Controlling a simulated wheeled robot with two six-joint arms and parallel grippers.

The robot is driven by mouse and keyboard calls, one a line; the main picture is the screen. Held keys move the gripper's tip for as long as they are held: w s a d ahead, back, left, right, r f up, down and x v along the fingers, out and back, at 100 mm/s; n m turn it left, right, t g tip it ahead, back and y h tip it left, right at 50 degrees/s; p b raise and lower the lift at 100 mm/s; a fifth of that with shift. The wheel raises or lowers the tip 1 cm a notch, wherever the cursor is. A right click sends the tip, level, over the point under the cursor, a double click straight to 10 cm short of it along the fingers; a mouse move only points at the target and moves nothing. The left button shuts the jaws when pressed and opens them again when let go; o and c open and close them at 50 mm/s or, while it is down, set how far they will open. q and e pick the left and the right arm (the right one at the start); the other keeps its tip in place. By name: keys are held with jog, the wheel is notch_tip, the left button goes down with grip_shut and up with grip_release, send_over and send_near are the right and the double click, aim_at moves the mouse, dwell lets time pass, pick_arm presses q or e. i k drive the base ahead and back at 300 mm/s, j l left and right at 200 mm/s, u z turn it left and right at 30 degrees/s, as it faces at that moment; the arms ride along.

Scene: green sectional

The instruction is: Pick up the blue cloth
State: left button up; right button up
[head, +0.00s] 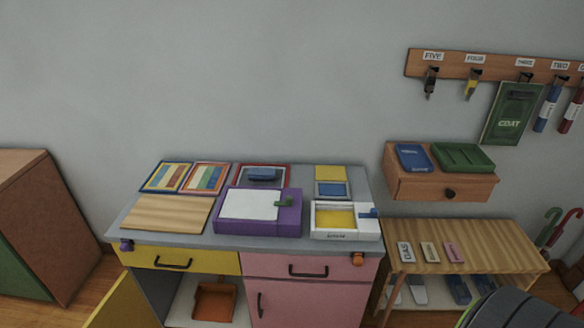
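A small blue folded-looking item (263,174), which may be the blue cloth, lies on a red-rimmed tray (285,168) at the back middle of the grey counter (200,238). A flat blue patch (333,189) sits inside a grey frame to its right, and I cannot tell whether that is cloth. Neither of my grippers shows in the head view.
A purple box (261,225), a white box with yellow inside (344,232), a wooden board (165,213) and two striped panels (208,177) crowd the counter. A yellow door (124,304) stands open below. A wooden wall drawer (442,187) and shelf (462,236) are at right.

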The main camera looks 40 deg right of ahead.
aim_at(254, 174)
jog(key=z, duration=0.9)
jog(key=i+j+u, duration=0.15)
jog(key=l, duration=0.05)
